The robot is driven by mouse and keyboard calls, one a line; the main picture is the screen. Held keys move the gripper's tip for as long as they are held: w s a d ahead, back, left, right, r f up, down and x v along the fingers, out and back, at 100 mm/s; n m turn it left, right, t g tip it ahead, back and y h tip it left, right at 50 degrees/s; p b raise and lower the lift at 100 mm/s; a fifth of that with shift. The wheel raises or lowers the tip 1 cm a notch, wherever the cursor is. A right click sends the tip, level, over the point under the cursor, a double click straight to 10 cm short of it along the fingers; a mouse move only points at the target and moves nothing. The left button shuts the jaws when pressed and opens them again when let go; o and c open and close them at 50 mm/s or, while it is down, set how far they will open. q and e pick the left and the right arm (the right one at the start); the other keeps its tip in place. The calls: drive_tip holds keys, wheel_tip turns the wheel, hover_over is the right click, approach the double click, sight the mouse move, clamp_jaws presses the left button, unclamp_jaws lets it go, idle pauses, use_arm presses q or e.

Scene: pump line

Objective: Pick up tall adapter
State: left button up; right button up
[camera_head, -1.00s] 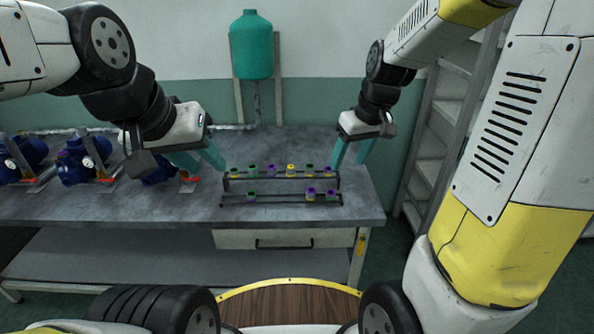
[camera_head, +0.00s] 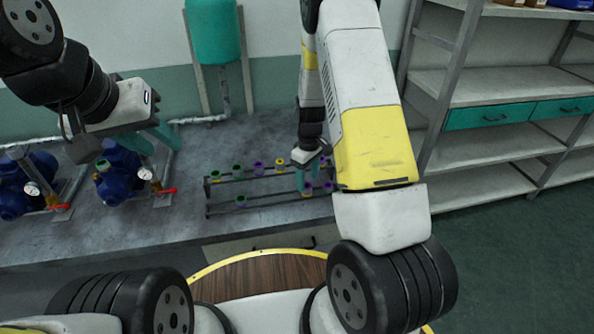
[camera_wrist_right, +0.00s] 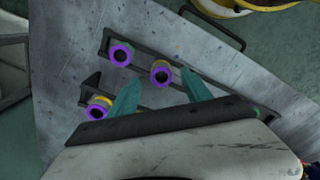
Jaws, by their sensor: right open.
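Several small ring-topped adapters stand upright in a dark two-row rack (camera_head: 270,201) on the bench. Front-row purple-topped adapters stand at its right end, one with a yellowish body (camera_wrist_right: 161,72) and one with a greenish body (camera_wrist_right: 121,54). Another purple-topped one with a yellow body (camera_wrist_right: 98,107) is in the rear row. I cannot tell which is the tall adapter. My right gripper (camera_head: 314,178) is open above the rack's right end; in the right wrist view its fingertips (camera_wrist_right: 158,77) lie either side of the yellowish-bodied adapter, contact unclear. My left gripper (camera_head: 152,140) is open and empty, left of the rack.
Blue pumps (camera_head: 120,178) with red-handled valves stand on the bench at left. A teal tank (camera_head: 214,32) hangs on the wall behind. Grey shelving (camera_head: 480,88) stands at right. The bench (camera_head: 190,222) is bare in front of the pumps and rack.

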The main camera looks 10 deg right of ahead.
sight(307, 185)
drive_tip(key=shift+a+f, duration=0.1)
drive_tip(key=shift+f, duration=1.85)
clamp_jaws()
drive_tip(key=shift+r, duration=0.1)
